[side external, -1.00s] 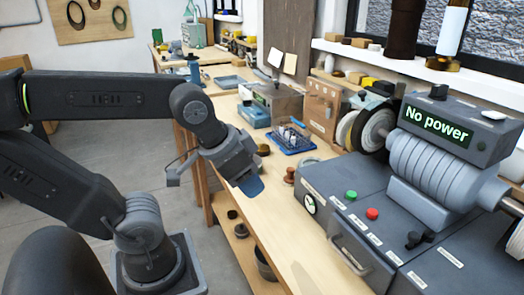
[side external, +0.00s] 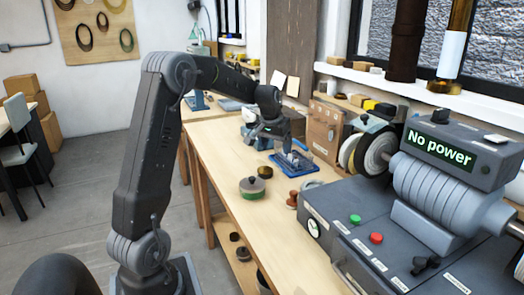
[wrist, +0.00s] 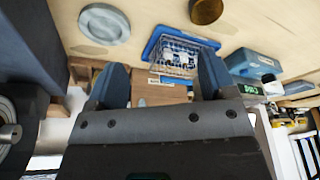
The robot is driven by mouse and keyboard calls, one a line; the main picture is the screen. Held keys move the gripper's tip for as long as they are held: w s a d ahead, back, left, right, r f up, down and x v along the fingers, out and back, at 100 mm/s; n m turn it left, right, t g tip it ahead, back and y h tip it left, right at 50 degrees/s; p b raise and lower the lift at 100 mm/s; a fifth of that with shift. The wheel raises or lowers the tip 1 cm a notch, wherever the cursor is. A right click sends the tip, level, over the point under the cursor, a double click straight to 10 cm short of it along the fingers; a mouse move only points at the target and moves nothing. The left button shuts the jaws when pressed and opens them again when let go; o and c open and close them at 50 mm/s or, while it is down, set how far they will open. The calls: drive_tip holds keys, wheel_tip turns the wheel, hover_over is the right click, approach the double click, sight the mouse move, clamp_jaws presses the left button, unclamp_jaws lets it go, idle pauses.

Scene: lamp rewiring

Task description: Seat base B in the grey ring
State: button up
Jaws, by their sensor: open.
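A grey ring (wrist: 84,22) lies flat on the bench at the upper left of the wrist view; it also shows in the side view beside the grey machine (side external: 312,184). No label for base B is readable, so I cannot tell which part it is. A round dark-and-green piece with a knob (side external: 252,188) sits on the bench in the side view. A brown round piece with a brassy rim (wrist: 207,11) shows at the top of the wrist view. My gripper (wrist: 161,80) is open and empty, raised close to the blue tray (side external: 280,159).
The front bench surface (side external: 215,155) is largely clear.

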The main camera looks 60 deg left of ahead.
drive_tip(key=n, duration=0.1)
approach(265, 169)
drive_tip(key=shift+w+d+f+g, duration=0.1)
drive_tip(key=shift+g, duration=0.2)
drive_tip(key=shift+x, duration=3.95)
drive_tip(key=c, duration=0.7)
drive_tip(key=shift+r, duration=2.6)
